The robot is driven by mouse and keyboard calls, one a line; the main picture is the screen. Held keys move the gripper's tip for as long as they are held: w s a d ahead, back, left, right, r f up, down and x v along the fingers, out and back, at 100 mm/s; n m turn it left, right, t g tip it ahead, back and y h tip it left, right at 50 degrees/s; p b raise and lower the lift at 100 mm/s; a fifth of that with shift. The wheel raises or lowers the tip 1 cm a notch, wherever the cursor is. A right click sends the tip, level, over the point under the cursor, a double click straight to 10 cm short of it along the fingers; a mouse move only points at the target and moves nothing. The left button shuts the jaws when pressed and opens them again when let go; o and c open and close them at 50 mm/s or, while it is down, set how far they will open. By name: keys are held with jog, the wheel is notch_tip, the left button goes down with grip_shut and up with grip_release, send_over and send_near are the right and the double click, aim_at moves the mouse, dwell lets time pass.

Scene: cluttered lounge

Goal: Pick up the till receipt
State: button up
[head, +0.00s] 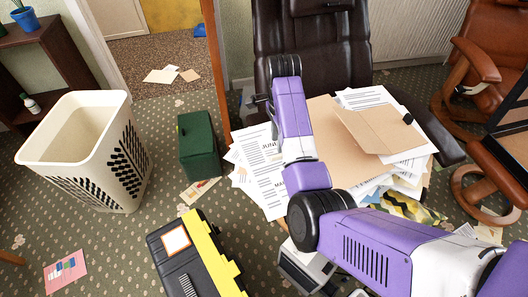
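I cannot pick out the till receipt for certain; no slip in the head view is clearly one. Printed white sheets (262,172) lie fanned out beside and under a brown cardboard folder (325,135) in front of the dark chair. My purple arm passes in front of them and hides part of the pile. The end of my arm, with my gripper (260,99), is raised in front of the chair, left of the folder. The fingers are too small and hidden to show whether they are open or shut, or hold anything.
A cream laundry basket (85,150), a dark green box (198,145) and a black-yellow toolbox (190,255) stand on the patterned carpet at left. A dark recliner (310,45) is behind; a brown chair (480,60) is at right. Loose papers (160,76) lie by the doorway. Carpet between basket and toolbox is mostly clear.

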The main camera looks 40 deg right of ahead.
aim_at(275, 156)
jog(key=shift+w+a+f+b, duration=0.15)
jog(key=shift+f+b, duration=0.1)
jog(key=shift+f, duration=1.05)
jog(key=shift+w+f+b, duration=0.1)
jog(key=shift+f+b, duration=0.2)
jog(key=shift+f, duration=1.05)
jog(key=shift+w+a+f+b, duration=0.15)
jog(key=shift+f+b, duration=0.1)
jog(key=shift+f, duration=1.05)
grip_shut()
